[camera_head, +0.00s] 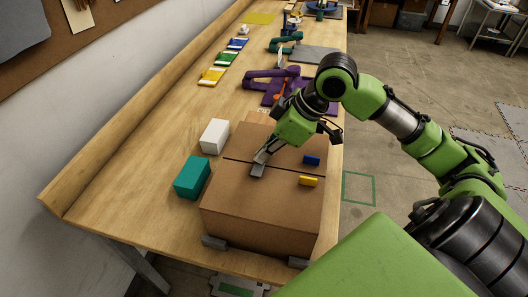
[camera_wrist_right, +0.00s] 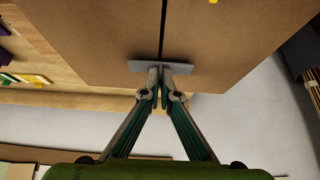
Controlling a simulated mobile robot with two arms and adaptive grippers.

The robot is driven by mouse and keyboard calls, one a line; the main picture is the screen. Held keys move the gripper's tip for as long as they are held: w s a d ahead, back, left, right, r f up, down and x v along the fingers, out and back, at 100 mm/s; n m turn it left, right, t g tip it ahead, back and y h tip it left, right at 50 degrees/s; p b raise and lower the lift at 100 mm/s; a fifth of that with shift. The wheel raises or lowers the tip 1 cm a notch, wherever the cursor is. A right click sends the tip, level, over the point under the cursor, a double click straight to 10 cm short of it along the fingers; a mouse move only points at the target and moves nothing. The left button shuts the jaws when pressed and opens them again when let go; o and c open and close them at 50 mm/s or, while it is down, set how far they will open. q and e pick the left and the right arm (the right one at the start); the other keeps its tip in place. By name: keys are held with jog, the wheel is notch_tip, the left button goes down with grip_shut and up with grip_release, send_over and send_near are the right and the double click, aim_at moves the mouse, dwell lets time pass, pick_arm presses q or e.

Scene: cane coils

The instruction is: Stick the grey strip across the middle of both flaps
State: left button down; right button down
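A brown cardboard box (camera_head: 257,222) stands on the bench with its two top flaps closed, a dark seam running left to right between them. The flaps also show in the wrist view (camera_wrist_right: 100,38), the seam running up the picture. My right gripper (camera_head: 261,161) is over the box top, its fingers together on the small grey strip (camera_head: 257,171). In the wrist view the strip (camera_wrist_right: 145,65) lies crosswise to the seam at the fingertips (camera_wrist_right: 163,70). I cannot tell whether it touches the flaps. My left gripper is out of view.
A blue block (camera_head: 312,160) and a yellow block (camera_head: 308,181) lie on the box's right part. A teal block (camera_head: 191,177) and a white block (camera_head: 214,136) stand left of it. Grey brackets (camera_head: 214,243) sit at its front foot. Bare bench (camera_head: 130,200) lies left.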

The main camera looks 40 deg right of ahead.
jog(key=shift+f+b, duration=0.35)
jog(key=shift+f, duration=0.35)
dwell(0.8)
jog(key=c, duration=2.2)
grip_release()
jog(key=shift+r, duration=0.1)
notch_tip(320, 180, up, 7)
jog(key=p, duration=0.8)
